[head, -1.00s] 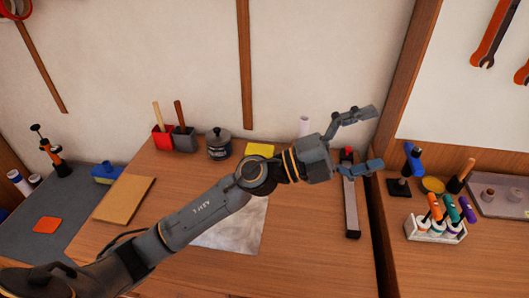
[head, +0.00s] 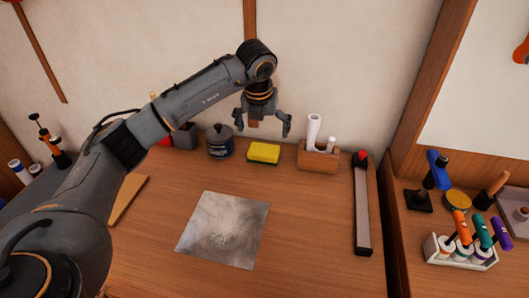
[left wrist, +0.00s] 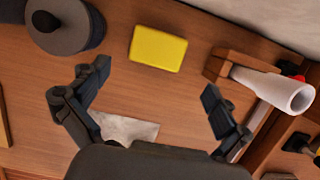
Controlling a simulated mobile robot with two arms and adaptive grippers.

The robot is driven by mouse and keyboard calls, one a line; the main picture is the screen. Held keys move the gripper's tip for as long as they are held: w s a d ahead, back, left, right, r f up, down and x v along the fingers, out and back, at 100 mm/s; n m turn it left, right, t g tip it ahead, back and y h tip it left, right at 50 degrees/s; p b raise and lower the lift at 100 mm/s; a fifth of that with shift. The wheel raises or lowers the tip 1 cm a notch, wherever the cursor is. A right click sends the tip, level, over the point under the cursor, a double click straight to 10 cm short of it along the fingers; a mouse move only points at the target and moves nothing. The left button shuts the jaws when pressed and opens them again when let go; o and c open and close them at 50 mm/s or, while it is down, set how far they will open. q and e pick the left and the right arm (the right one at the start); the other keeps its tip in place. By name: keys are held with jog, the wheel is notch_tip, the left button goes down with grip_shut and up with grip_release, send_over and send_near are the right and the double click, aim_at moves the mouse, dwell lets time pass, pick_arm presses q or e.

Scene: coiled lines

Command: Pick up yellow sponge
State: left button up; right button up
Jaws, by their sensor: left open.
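The yellow sponge (head: 264,151) lies flat on the wooden table near the back wall, between a dark jar and a wooden holder. In the left wrist view the sponge (left wrist: 158,49) is beyond the fingertips and fully visible. My left gripper (head: 263,131) points down above the sponge, apart from it. Its two fingers are spread open with nothing between them, and they also show in the left wrist view (left wrist: 158,82). My right gripper is not in these views.
The dark jar (head: 219,142) stands left of the sponge. The wooden holder (head: 319,156) with white rolls stands to its right. A grey sheet (head: 225,230) lies in front, and a long bar (head: 362,205) lies at the right. The table's front right is clear.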

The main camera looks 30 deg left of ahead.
aim_at(264, 150)
pick_arm(q)
jog(key=x, duration=0.3)
jog(key=shift+w+f, duration=0.15)
jog(key=shift+f, duration=0.2)
jog(key=p+x, duration=0.1)
jog(key=x, duration=0.3)
jog(key=shift+a+f+p, duration=0.2)
jog(key=shift+f+p, duration=0.1)
jog(key=shift+f, duration=0.45)
jog(key=shift+c, duration=0.2)
jog(key=c, duration=0.8)
